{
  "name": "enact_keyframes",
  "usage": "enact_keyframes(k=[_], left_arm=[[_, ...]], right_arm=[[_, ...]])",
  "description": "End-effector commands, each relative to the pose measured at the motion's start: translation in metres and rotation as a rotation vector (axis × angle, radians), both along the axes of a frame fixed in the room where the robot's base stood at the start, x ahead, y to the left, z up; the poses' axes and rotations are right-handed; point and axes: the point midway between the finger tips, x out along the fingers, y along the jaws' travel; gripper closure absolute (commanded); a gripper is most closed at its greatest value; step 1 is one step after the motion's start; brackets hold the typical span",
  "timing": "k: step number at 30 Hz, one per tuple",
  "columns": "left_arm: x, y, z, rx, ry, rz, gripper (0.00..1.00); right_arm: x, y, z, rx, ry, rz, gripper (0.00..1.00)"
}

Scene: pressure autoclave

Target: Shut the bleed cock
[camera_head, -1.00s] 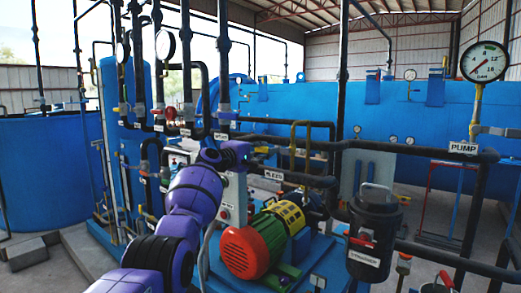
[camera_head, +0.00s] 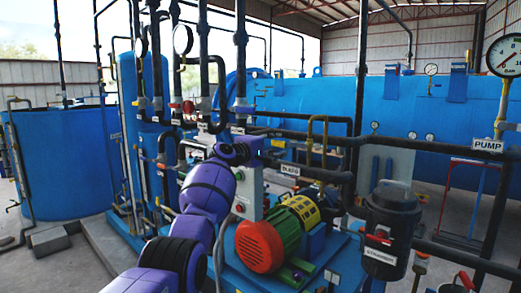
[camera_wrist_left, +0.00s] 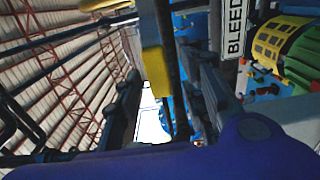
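A yellow handle (camera_wrist_left: 153,70), which looks like the bleed cock's lever, stands beside a dark pipe in the wrist view. My left gripper (camera_head: 272,153) is just above and left of the label in the head view. In the wrist view its dark fingers (camera_wrist_left: 165,95) are apart, with the handle seen between them. I cannot tell whether either finger touches it. My right gripper is out of view.
The red, green and yellow pump motor (camera_head: 277,232) sits below and right of my gripper. A black strainer (camera_head: 391,220) stands further right. Dark vertical pipes with gauges (camera_head: 183,40) crowd behind my arm. A big blue vessel (camera_head: 440,110) fills the back.

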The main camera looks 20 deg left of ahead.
Motion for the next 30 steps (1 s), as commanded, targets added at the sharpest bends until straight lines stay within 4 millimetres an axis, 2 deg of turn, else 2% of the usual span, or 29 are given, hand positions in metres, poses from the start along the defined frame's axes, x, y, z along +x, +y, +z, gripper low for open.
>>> enact_keyframes(k=[18,24,30], left_arm=[[-0.086,0.031,-0.001,0.002,0.000,0.001,0.62],[-0.100,0.035,-0.001,0.001,0.002,-0.001,0.62],[-0.102,0.035,-0.001,-0.001,0.003,-0.001,0.62]], right_arm=[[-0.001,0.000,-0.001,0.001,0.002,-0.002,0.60],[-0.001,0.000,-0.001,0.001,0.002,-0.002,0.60],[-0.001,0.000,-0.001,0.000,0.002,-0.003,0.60]])
